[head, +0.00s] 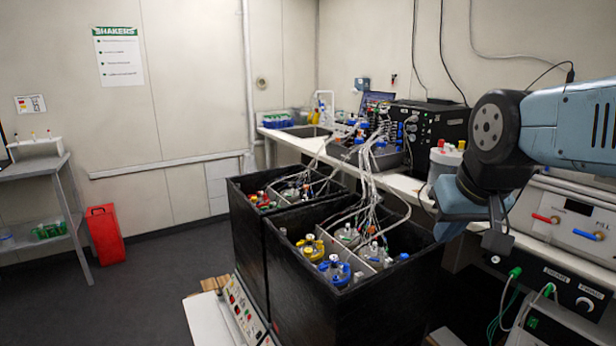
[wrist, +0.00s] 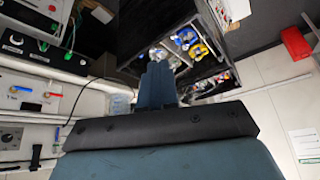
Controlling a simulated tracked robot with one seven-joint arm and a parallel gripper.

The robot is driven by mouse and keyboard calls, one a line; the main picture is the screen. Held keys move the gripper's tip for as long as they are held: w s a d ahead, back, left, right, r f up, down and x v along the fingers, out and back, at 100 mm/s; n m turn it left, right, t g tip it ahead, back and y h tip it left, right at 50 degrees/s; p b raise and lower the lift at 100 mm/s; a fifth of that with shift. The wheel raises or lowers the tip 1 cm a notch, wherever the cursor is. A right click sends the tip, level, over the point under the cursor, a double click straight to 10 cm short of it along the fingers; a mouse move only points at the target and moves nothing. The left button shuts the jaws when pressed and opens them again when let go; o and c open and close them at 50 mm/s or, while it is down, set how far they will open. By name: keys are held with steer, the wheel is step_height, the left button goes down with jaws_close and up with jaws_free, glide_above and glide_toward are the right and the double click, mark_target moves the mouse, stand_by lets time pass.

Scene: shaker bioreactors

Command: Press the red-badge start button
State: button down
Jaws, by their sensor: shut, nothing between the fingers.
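A pale control panel (head: 243,312) with small buttons and red marks runs along the front of the black shaker boxes, low in the head view. The buttons are too small to tell which one carries the red badge. My gripper (head: 447,228) hangs at the right of the head view, right of the boxes and well apart from the panel. In the wrist view its blue-grey fingers (wrist: 157,80) are together with nothing between them. The panel cannot be made out in the wrist view.
Two black open boxes (head: 345,300) hold several capped vessels with tubes rising from them. A white bench (head: 400,182) with equipment stands behind. Instruments with knobs (head: 572,225) stand at the right. A red container (head: 105,235) and grey shelf stand left.

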steer(key=shift+s+d+f, duration=0.1)
steer(key=shift+s+d, duration=0.2)
steer(key=shift+s, duration=0.3)
steer(key=shift+s+d+f, duration=0.1)
steer(key=shift+s+d, duration=0.2)
steer(key=shift+s, duration=0.25)
steer(key=shift+s, duration=0.1)
